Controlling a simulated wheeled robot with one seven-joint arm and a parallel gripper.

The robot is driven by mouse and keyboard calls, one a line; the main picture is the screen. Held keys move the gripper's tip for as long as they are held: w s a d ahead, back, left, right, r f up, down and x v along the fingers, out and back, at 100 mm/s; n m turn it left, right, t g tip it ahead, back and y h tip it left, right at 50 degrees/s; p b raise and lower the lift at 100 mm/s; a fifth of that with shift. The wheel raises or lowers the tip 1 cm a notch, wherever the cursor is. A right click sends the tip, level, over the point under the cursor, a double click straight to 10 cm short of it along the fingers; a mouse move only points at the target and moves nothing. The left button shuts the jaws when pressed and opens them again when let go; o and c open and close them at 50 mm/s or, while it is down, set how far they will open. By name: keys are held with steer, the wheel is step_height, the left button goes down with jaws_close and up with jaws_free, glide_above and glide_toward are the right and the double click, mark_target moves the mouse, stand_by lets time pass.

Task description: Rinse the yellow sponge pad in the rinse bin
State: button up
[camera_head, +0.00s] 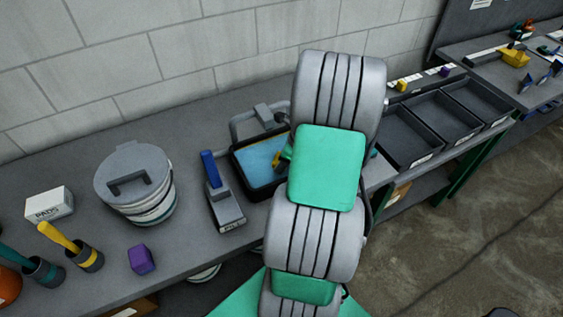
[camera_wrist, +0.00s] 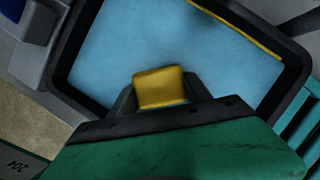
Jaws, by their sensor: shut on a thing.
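The yellow sponge pad (camera_wrist: 158,88) sits between the fingers of my gripper (camera_wrist: 158,98) in the wrist view. My gripper is shut on it. The rinse bin is a black-rimmed tub (camera_wrist: 290,85) with light blue water, and the pad shows over that water. I cannot tell whether the pad touches the water. In the head view the bin (camera_head: 240,165) stands on the bench, partly hidden behind my arm. A small part of my gripper (camera_head: 283,160) shows over the bin there. A yellow strip (camera_wrist: 235,30) runs along the bin's far inner side.
Left of the bin stand a grey block with a blue handle (camera_head: 225,205) and a lidded bucket (camera_head: 135,185). Black trays (camera_head: 440,120) lie to the right.

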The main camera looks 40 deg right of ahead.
mark_target(276, 156)
step_height(276, 156, up, 4)
steer(key=p, duration=0.3)
steer(key=shift+r, duration=1.1)
steer(key=shift+r, duration=0.1)
steer(key=s+a+r+n+g+y, duration=0.1)
steer(key=s+a+r+n+g, duration=0.2)
steer(key=r+n, duration=0.5)
steer(key=s+a+r+n+g+y, duration=0.1)
steer(key=s+r+n+g, duration=0.3)
steer(key=n, duration=0.7)
steer(key=w+a+f+n+h+b, duration=0.1)
steer(key=w+a+n, duration=0.2)
steer(key=a, duration=0.4)
steer(key=w+a+n+g+h+b, duration=0.1)
steer(key=w+a+n, duration=0.3)
steer(key=a, duration=0.4)
steer(key=w+a+f+n+h+b, duration=0.1)
steer(key=w+a+n+h+b, duration=0.1)
steer(key=a, duration=0.6)
steer(key=w+n, duration=0.1)
steer(key=n, duration=0.1)
steer(key=shift+w+a+f+n, duration=0.2)
steer(key=shift+w+f+n, duration=0.1)
steer(key=shift+w+f, duration=0.05)
